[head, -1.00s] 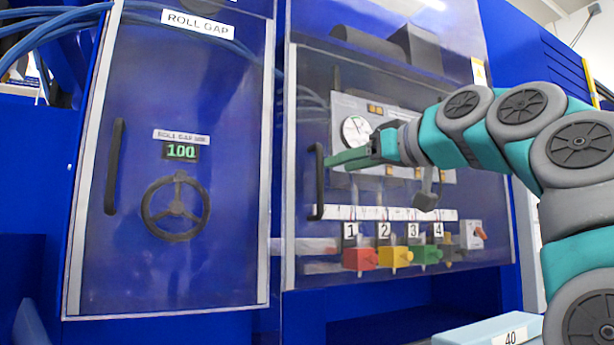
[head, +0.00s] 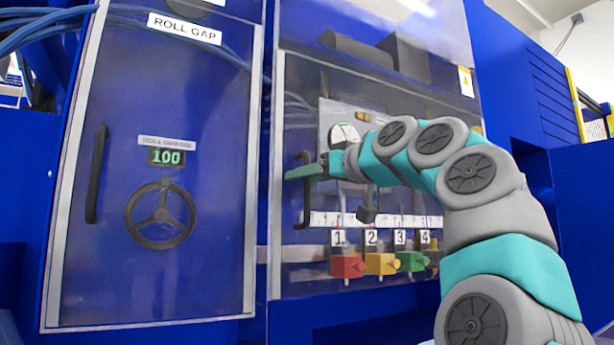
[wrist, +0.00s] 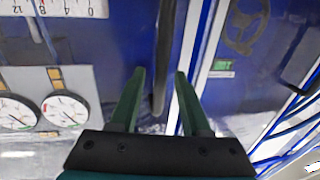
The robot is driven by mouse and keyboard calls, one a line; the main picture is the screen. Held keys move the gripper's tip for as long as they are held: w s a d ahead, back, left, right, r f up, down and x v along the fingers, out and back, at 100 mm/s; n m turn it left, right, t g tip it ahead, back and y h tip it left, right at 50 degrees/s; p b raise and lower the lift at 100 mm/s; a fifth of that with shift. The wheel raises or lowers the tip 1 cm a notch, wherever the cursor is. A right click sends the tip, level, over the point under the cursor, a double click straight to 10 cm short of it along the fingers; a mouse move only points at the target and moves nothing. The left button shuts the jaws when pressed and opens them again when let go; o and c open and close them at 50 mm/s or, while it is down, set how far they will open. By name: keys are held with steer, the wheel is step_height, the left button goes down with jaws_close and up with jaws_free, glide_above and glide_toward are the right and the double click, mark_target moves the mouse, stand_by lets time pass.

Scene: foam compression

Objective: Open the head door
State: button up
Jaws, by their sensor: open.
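The clear door on the right (head: 400,90) looks closed, with gauges and numbered parts behind it. I take it for the head door; no label naming it shows. Its black upright handle (head: 304,215) is at its left edge. My gripper (head: 293,173) is at the handle's upper part, its green fingers crossing it. In the wrist view the fingers (wrist: 160,75) are spread apart.
The ROLL GAP door (head: 200,100), with a black handle (head: 97,175), handwheel (head: 160,213) and "100" display, stands closed to the left. Red (head: 346,266), yellow (head: 381,263) and green (head: 411,261) blocks sit low behind the clear door. Blue hoses (head: 45,22) run at top left.

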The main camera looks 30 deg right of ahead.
jaws_close()
stand_by(1.3)
